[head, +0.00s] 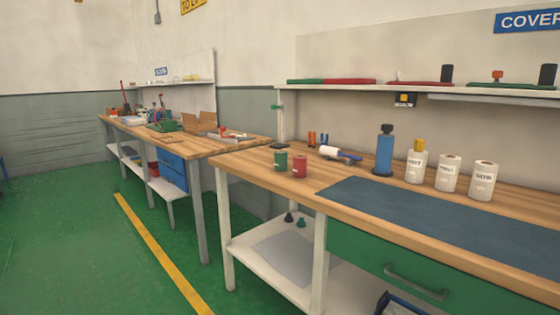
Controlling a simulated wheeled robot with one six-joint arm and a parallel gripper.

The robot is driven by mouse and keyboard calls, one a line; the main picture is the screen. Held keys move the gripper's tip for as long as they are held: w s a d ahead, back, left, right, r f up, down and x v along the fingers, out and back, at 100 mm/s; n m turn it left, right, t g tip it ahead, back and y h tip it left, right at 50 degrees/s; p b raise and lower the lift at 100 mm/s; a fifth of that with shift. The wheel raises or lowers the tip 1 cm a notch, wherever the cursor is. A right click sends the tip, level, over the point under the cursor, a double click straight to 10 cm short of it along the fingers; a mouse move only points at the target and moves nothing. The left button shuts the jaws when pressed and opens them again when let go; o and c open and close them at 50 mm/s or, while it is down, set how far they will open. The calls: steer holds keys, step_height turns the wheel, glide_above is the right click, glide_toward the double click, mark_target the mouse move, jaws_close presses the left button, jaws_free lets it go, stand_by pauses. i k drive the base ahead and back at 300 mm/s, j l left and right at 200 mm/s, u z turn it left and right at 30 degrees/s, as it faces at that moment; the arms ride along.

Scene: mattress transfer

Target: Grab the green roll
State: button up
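A small green roll (281,160) stands upright on the wooden workbench (240,167), near its front left corner. A red roll (300,166) of similar size stands just to its right, with a narrow gap or none between them; I cannot tell which. My gripper does not show in the head view. The green roll is some distance ahead, and nothing hides it.
A dark blue mat (420,205) covers the bench front. A second bench (190,148) stands behind left. Green floor (70,235) is open at left.

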mark_target(280, 156)
steer(key=i+j+z, duration=0.1)
steer(key=i+j, duration=0.55)
steer(key=i+j+z, duration=0.1)
steer(key=i+j, duration=0.6)
steer(key=i+j+z, duration=0.1)
steer(key=i+j, duration=0.65)
steer(key=i+j+z, duration=0.1)
steer(key=i+j, duration=0.55)
steer(key=j, duration=0.2)
